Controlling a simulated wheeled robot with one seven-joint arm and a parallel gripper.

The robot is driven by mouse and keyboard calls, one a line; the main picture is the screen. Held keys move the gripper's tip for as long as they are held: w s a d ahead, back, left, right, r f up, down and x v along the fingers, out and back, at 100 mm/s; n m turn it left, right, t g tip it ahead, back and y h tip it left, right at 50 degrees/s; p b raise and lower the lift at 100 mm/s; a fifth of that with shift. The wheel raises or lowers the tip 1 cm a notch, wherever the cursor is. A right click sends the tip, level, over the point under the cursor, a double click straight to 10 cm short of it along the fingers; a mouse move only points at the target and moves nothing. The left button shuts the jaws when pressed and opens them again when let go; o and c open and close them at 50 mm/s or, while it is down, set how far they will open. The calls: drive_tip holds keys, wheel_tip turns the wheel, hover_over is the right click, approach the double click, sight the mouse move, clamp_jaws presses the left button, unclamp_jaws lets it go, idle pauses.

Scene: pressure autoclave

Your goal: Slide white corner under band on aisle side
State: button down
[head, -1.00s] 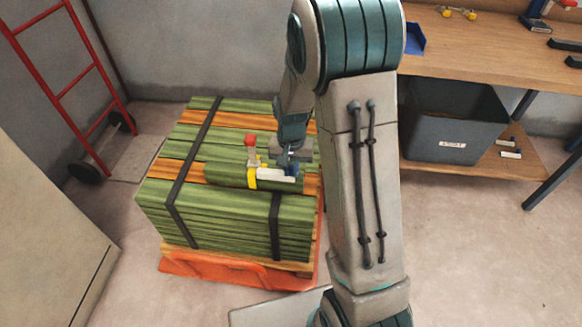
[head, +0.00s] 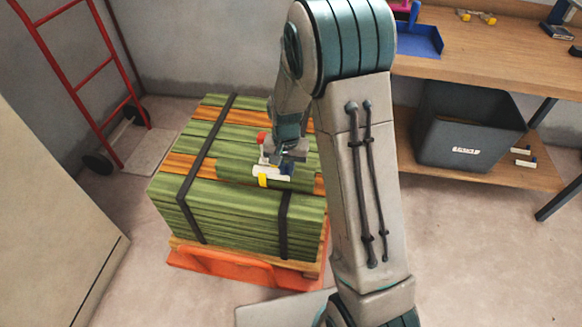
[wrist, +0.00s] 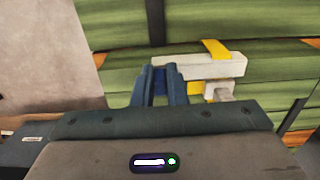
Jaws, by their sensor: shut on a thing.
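The white corner (head: 272,172) is a short white bar with a yellow strip, seen just above the front part of the strapped stack of green and orange boards (head: 240,200). In the wrist view the white corner (wrist: 200,66) lies to the right of the fingers, with its yellow strip (wrist: 215,48) across it. A dark band (head: 205,165) crosses the left of the stack; another band (head: 284,220) shows at the right front. The white corner is apart from both bands in the head view.
The stack sits on an orange-edged pallet (head: 230,272). A red hand truck (head: 75,85) stands at the left, and a tan cabinet (head: 45,220) at the front left. A workbench (head: 470,70) with a dark bin (head: 460,125) beneath is at the right. My arm hides the stack's right side.

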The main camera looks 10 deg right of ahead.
drive_tip(key=shift+a, duration=0.25)
drive_tip(key=c, duration=1.4)
unclamp_jaws()
wheel_tip(320, 180, up, 14)
drive_tip(key=p, duration=0.3)
drive_tip(key=s+d+r+n+t+p, duration=0.1)
drive_tip(key=s+r+p, duration=0.4)
drive_tip(key=s+r, duration=0.1)
drive_tip(key=s+d+r+n+t+p, duration=0.1)
drive_tip(key=s+d+r+n+p, duration=0.1)
drive_tip(key=s+r+p, duration=0.3)
drive_tip(key=s+d+r+n+p, duration=0.1)
drive_tip(key=s+r+p, duration=0.4)
drive_tip(key=s+r, duration=0.4)
drive_tip(key=shift+s+d+r+t, duration=0.15)
drive_tip(key=shift+r+t, duration=0.05)
drive_tip(key=shift+r, duration=0.5)
drive_tip(key=shift+s+d+r+t, duration=0.1)
drive_tip(key=shift+d+r+t, duration=0.1)
drive_tip(key=shift+r, duration=0.5)
